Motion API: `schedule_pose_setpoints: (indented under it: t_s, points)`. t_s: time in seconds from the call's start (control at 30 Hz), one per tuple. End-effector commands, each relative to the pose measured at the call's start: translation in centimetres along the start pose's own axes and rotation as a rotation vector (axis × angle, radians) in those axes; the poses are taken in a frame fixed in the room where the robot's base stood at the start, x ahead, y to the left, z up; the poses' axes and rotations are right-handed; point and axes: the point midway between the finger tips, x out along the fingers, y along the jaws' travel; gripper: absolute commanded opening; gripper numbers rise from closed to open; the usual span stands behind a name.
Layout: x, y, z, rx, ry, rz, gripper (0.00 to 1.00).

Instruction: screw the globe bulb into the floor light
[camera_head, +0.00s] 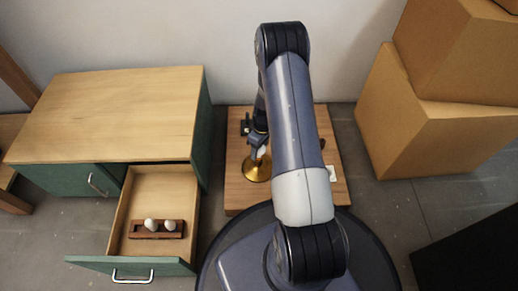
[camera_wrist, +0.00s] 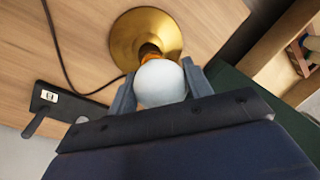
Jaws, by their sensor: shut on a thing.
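In the wrist view my gripper (camera_wrist: 160,85) is shut on a white globe bulb (camera_wrist: 160,82), with one finger on each side of it. The floor light (camera_wrist: 147,38) has a round brass base with an orange-gold neck. The bulb's neck end lies at the light's neck; I cannot tell how deep it sits. In the head view the brass base (camera_head: 257,171) stands on a wooden board, and my gripper (camera_head: 259,152) is right above it. My arm hides part of the board there.
A dark switch box (camera_wrist: 58,102) with a lever and a cord lies beside the light. An open drawer (camera_head: 185,200) at left holds a wooden holder (camera_head: 170,235) with two pale bulbs. A green cabinet (camera_head: 110,110) stands left and cardboard boxes (camera_head: 420,130) right.

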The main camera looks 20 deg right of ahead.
Motion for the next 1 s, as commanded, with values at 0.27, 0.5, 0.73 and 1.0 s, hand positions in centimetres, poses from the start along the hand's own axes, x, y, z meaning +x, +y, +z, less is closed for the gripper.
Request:
schedule_pose_setpoints:
  t_s: [0.27,0.5,0.73,1.0]
  points:
    - [0.02,-0.17,-0.01,0.404,0.076,-0.001,0.24]
    - [0.07,-0.20,-0.05,0.630,0.119,-0.001,0.24]
    - [0.07,-0.19,-0.07,0.639,0.120,-0.001,0.24]
    - [0.07,-0.26,-0.08,0.837,0.158,0.000,0.24]
